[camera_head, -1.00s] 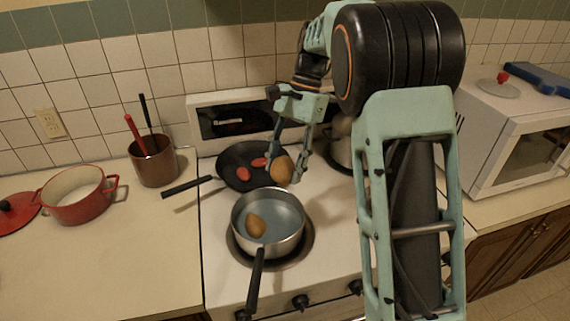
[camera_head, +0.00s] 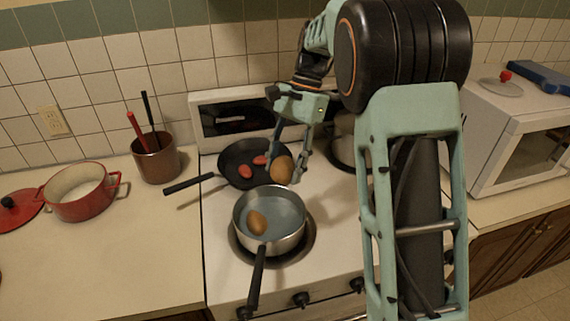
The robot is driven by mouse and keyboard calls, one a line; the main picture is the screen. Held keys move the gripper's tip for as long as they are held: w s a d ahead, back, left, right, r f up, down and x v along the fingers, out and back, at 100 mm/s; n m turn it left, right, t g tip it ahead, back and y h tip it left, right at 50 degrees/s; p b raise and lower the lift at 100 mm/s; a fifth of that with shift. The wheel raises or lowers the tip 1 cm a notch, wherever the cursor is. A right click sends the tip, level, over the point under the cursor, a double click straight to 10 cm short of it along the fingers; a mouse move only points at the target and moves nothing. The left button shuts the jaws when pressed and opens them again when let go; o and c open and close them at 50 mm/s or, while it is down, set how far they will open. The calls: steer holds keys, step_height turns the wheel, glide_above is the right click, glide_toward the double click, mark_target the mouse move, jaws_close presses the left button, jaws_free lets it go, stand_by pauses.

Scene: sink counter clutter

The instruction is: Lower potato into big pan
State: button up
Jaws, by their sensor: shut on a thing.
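My gripper (camera_head: 284,165) is shut on a brown potato (camera_head: 282,170). It holds the potato above the stove, between the black frying pan and the steel pan, nearer the back right rim of the steel pan. The big steel pan (camera_head: 292,236) sits on the front left burner with its black handle toward the front. Another brown potato (camera_head: 257,222) lies inside it, left of its middle. The black frying pan (camera_head: 232,160) is behind, with red items (camera_head: 246,171) in it. The held potato covers part of the frying pan's right side.
A metal pot (camera_head: 344,150) stands at the stove's back right, partly hidden by my arm. A red pot (camera_head: 82,204), its red lid (camera_head: 16,211) and a brown utensil holder (camera_head: 157,164) stand on the left counter. A white microwave (camera_head: 500,140) is at right. The front left counter is clear.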

steer(key=shift+f+b, duration=2.3)
steer(key=shift+f, duration=2.9)
steer(key=shift+f+b, duration=1.35)
steer(key=shift+f, duration=1.45)
steer(key=o, duration=1.3)
